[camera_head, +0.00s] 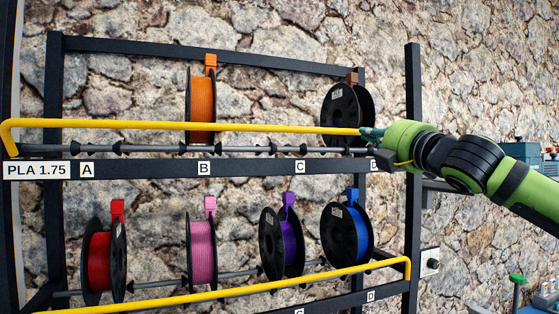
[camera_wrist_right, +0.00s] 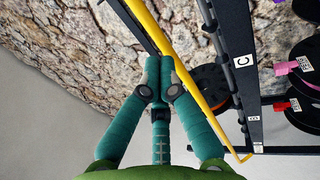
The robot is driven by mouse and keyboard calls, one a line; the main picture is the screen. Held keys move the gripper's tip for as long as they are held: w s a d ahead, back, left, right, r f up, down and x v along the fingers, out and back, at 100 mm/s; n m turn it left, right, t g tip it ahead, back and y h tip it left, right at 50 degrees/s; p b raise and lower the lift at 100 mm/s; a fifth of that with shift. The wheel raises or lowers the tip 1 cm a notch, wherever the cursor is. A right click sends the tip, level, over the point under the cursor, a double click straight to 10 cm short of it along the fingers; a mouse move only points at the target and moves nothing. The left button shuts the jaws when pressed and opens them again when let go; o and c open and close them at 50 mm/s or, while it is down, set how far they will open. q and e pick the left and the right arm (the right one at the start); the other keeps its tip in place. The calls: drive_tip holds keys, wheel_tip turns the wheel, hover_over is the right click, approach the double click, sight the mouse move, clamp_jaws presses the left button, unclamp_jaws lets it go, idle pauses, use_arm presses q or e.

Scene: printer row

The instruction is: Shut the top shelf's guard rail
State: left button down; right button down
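The top shelf's yellow guard rail (camera_head: 250,127) runs across the front of the top shelf, a little above the roller rod. Its bent left end shows by the left post; its right end is hidden behind my right gripper. My right gripper (camera_head: 370,132) is at the rail's right part, in front of the brown-tagged black spool. In the wrist view the teal fingers (camera_wrist_right: 158,75) are drawn together at their tips, with the yellow rail (camera_wrist_right: 178,68) passing right beside them. They look to touch or nearly touch it; I see no rail between them. My left gripper is not in view.
An orange spool (camera_head: 201,100) and a black spool with a brown tag (camera_head: 347,112) stand on the top shelf. Red, pink, purple and blue spools (camera_head: 347,235) stand below, behind a lower yellow rail (camera_head: 250,285). A dark post (camera_head: 412,85) rises beside my right gripper.

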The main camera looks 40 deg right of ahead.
drive_tip(key=shift+r+p, duration=0.5)
drive_tip(key=shift+r, duration=0.2)
drive_tip(key=shift+w, duration=0.1)
drive_tip(key=shift+x, duration=2.5)
